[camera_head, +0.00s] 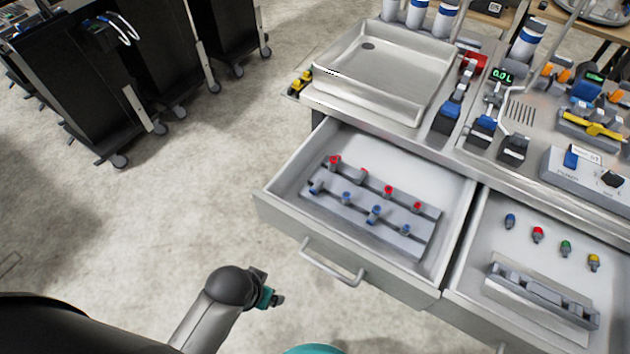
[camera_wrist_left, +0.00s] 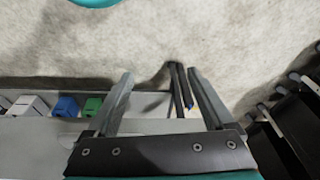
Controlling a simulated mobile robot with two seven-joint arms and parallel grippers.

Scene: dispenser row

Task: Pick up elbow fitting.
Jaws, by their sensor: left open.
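In the head view, an open drawer (camera_head: 280,186) holds a grey stepped rack (camera_head: 330,203). Two rows of small fittings stand in it, one with red parts (camera_head: 388,191) and one with blue parts (camera_head: 375,214). They are too small to tell which is an elbow fitting. My left gripper (camera_head: 275,298) is over the floor, in front of and below the drawer, apart from it. In the left wrist view its jaws (camera_wrist_left: 160,78) are spread with nothing between them. My right gripper is not in view.
A second open drawer (camera_head: 471,260) at the right holds coloured small parts and a grey holder (camera_head: 540,299). An empty metal tray (camera_head: 385,66) is on the counter. The drawer handle (camera_head: 330,264) sticks out. Black wheeled carts (camera_head: 140,65) stand at the upper left.

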